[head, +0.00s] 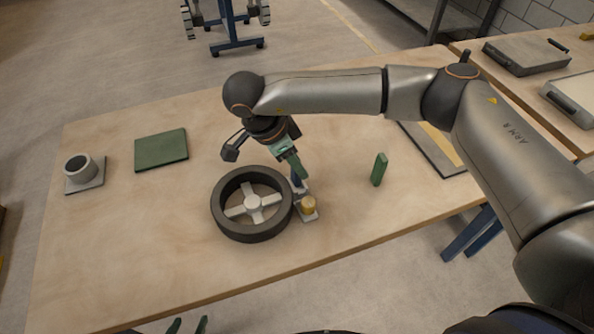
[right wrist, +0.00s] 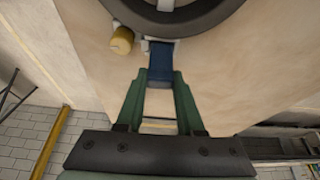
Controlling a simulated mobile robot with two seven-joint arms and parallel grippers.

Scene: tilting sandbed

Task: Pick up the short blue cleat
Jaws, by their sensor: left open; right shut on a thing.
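The short blue cleat (head: 297,181) stands close beside the right side of the dark wheel (head: 222,217), partly hidden by my right gripper. In the right wrist view the blue cleat (right wrist: 161,62) sits between the green fingertips of my right gripper (right wrist: 160,80), which are shut on it. In the head view my right gripper (head: 298,168) reaches down over it from above. The cleat's far end is close to a small pale fitting by the wheel; I cannot tell whether they touch. My left gripper (head: 188,326) is open and empty at the bottom edge, only its green fingertips showing.
A yellow knob (head: 308,205) on a pale base is just in front of the cleat. A green upright block (head: 379,169) stands to the right. A green mat (head: 161,150) and a grey cup (head: 78,168) are on the left. The table's front left is clear.

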